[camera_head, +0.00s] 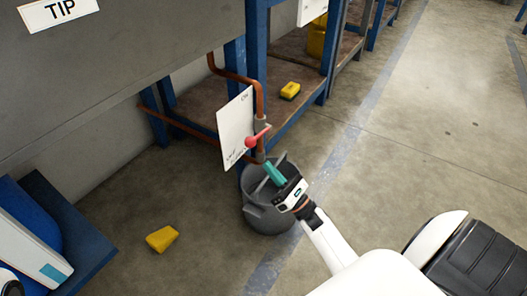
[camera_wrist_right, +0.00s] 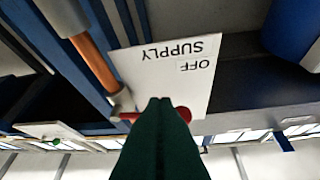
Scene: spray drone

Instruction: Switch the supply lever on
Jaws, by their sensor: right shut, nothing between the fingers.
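The supply lever (camera_head: 257,137) is red with a round knob and sits on a copper pipe (camera_head: 259,100) in front of a white sign (camera_head: 235,128). In the head view the sign reads ON at its top. In the right wrist view the sign (camera_wrist_right: 170,65) appears upside down with SUPPLY and OFF, and the lever (camera_wrist_right: 184,114) shows partly behind my fingers. My right gripper (camera_head: 273,172) has teal fingers, is shut and empty, and is just below the lever, over the bucket. Whether it touches the lever I cannot tell.
A grey bucket (camera_head: 262,215) stands on the floor under the lever. A yellow object (camera_head: 162,238) lies on the floor and another yellow object (camera_head: 290,90) on the low shelf. A blue workbench frame stands behind. The floor to the right is open.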

